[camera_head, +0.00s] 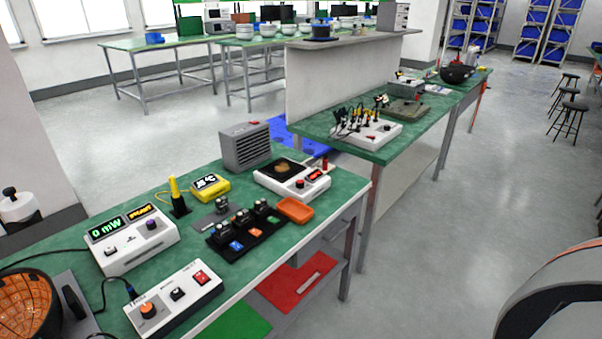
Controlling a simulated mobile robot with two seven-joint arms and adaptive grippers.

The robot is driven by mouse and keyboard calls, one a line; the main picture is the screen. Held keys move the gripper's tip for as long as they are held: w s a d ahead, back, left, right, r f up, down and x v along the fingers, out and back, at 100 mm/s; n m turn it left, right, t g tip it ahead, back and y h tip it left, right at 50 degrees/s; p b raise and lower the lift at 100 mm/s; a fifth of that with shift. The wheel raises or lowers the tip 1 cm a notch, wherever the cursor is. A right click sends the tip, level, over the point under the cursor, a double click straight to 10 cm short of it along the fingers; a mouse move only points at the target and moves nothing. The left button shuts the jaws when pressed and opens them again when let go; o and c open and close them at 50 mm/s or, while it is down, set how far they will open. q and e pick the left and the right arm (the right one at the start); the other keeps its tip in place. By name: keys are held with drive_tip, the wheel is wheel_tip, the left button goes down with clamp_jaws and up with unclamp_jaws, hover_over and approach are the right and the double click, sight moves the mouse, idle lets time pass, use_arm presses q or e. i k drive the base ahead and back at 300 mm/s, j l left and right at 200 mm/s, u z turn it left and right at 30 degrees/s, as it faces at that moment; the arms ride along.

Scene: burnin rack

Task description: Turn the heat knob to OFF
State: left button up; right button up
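Several knobs show on the green-topped bench, and their labels are too small to read. I cannot tell which knob is the heat knob, or where any knob points. Neither of my grippers is in view.
A meter (137,249) reading 0 mW, a yellow temperature display (211,187), a black tray with small modules (241,240), an orange dish (295,210) and a grey vented box (246,149) crowd the bench. The floor to the right (450,240) is open.

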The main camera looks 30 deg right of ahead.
sight(300, 183)
drive_tip(key=i+l, duration=0.1)
drive_tip(key=l, duration=0.4)
drive_tip(key=i+l+u, duration=0.1)
drive_tip(key=l, duration=0.35)
drive_tip(key=i+l, duration=0.1)
drive_tip(key=l, duration=0.4)
drive_tip(key=i+l, duration=0.1)
drive_tip(key=l, duration=0.4)
drive_tip(key=u, duration=0.05)
